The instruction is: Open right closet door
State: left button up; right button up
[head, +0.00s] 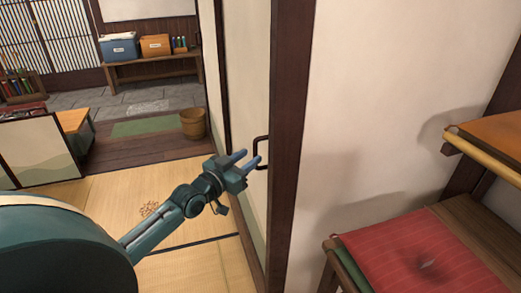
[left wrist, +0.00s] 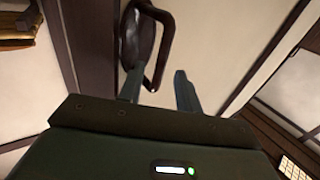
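The closet door (head: 246,70) is a pale panel with a dark wooden edge, seen at a steep angle in the head view. Its dark loop handle (head: 264,140) is beside the dark post. My left gripper (head: 251,157) is open, with its blue-grey fingers apart right at the handle. In the left wrist view the handle (left wrist: 165,50) curves down between the two fingertips (left wrist: 157,80), closer to the left finger. I cannot tell whether they touch. My right gripper is not in view.
A dark post (head: 289,130) and white wall stand right of the door. A red cushion (head: 415,250) lies on a shelf at the lower right. A wooden bucket (head: 193,124) stands beyond the tatami (head: 185,270). A low panel (head: 38,152) is at the left.

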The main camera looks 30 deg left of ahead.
pick_arm(q)
jog(key=w, duration=0.5)
jog(key=shift+w+d, duration=0.3)
jog(key=shift+d, duration=0.05)
grip_shut()
dwell(0.3)
